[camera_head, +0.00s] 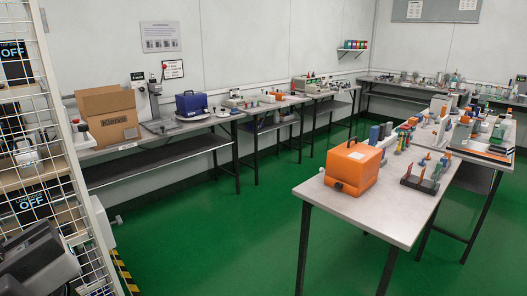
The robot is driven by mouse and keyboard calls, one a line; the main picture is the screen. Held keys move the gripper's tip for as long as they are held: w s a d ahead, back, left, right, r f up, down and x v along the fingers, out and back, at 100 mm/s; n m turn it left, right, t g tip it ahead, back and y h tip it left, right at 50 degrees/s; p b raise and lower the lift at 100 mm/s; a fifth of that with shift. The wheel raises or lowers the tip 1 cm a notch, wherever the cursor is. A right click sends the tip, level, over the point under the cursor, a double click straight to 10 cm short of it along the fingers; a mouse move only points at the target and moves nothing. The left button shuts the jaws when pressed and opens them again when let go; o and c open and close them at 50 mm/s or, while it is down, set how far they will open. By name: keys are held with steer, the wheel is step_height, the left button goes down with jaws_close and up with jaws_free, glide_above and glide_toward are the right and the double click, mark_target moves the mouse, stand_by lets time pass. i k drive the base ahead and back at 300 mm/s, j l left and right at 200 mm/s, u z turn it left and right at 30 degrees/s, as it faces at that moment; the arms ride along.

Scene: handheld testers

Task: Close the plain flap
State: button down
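A brown cardboard box (112,128) with dark printing on its front stands on the left end of the wall bench. Plain cardboard (98,103) without visible print rises at its top and looks like a raised flap. I cannot tell how many flaps stand up or see into the box. No other flap can be made out clearly. My gripper's fingers are not visible. A dark grey mass at the lower left edge may be part of my arm. It is far from the box and touches nothing I can make out.
A white wire-mesh rack (70,200) stands close at left. The wall bench (160,152) also holds a blue case (191,104). A nearer table (385,212) at right carries an orange case (353,168) and several small devices. Green floor (215,235) between them is clear.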

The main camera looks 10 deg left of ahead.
mark_target(106, 103)
steer(key=i+l+u, duration=0.1)
steer(key=i+u, duration=0.3)
steer(key=i+l+u, duration=0.6)
steer(key=i+u, duration=0.15)
steer(key=i+l+u, duration=0.65)
steer(key=i+l, duration=0.4)
steer(key=i, duration=1)
